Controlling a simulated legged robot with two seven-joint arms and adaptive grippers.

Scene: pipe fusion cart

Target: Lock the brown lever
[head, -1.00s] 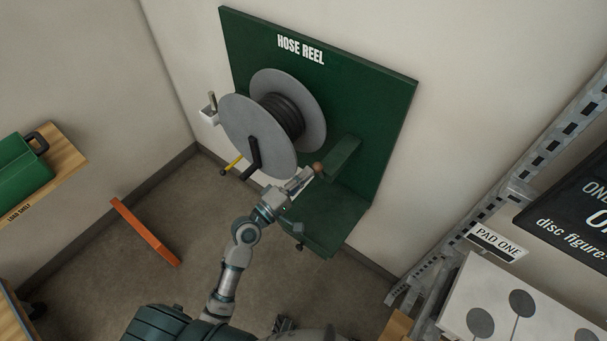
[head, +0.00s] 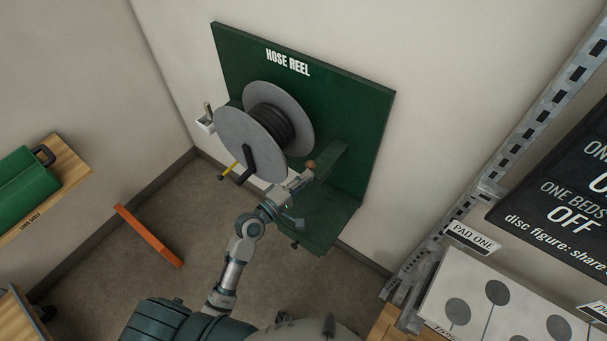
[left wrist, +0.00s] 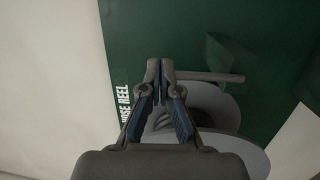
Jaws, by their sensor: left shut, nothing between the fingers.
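The brown lever shows in the head view as a round brown knob (head: 310,164) beside the hose reel (head: 252,140), in front of the green board. In the left wrist view a brownish-grey rod (left wrist: 210,76) runs sideways just right of my fingertips. My left gripper (head: 304,178) is just below the knob in the head view. In the left wrist view its fingers (left wrist: 160,68) are closed together with nothing between them. I cannot tell whether they touch the lever. My right gripper is not in view.
The green board (head: 340,110) has a green ledge (head: 322,225) low on it. A black crank (head: 247,162) and a yellow handle (head: 229,170) stick out by the reel. An orange bar (head: 150,236) lies left. A shelf with a green case (head: 22,178) is far left.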

